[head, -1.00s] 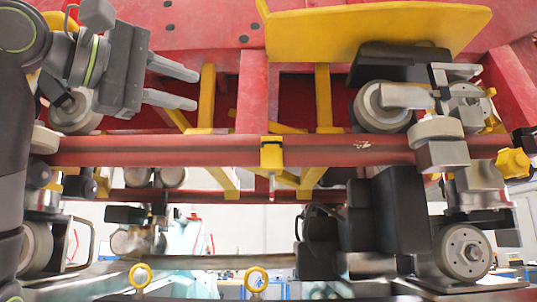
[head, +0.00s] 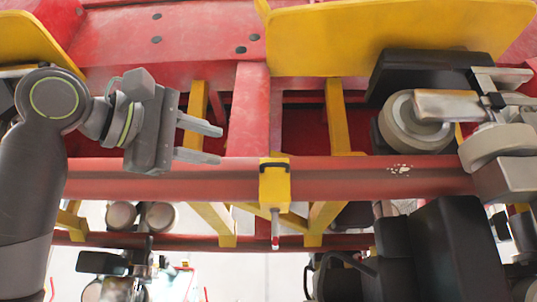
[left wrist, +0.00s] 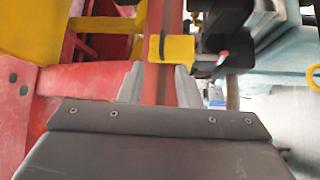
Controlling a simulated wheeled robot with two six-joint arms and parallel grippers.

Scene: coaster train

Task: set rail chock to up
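A yellow block (head: 274,186) sits on the red rail (head: 370,176) near the middle of the head view; I take it to be the rail chock. A thin pin with a red tip points down from it. In the left wrist view the yellow block (left wrist: 178,48) is ahead of the fingers, with its red tip to the right. My left gripper (head: 220,143) is open and empty. In the head view it appears left of the block and slightly higher, with its fingers pointing right. The gripper (left wrist: 158,80) does not touch the block. My right gripper is not in view.
The red train frame and a yellow panel (head: 400,35) spread above the rail. Yellow struts (head: 337,120) stand behind it. Wheel assemblies (head: 412,120) and black boxes (head: 445,245) crowd the right side. The space just left of the block is clear.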

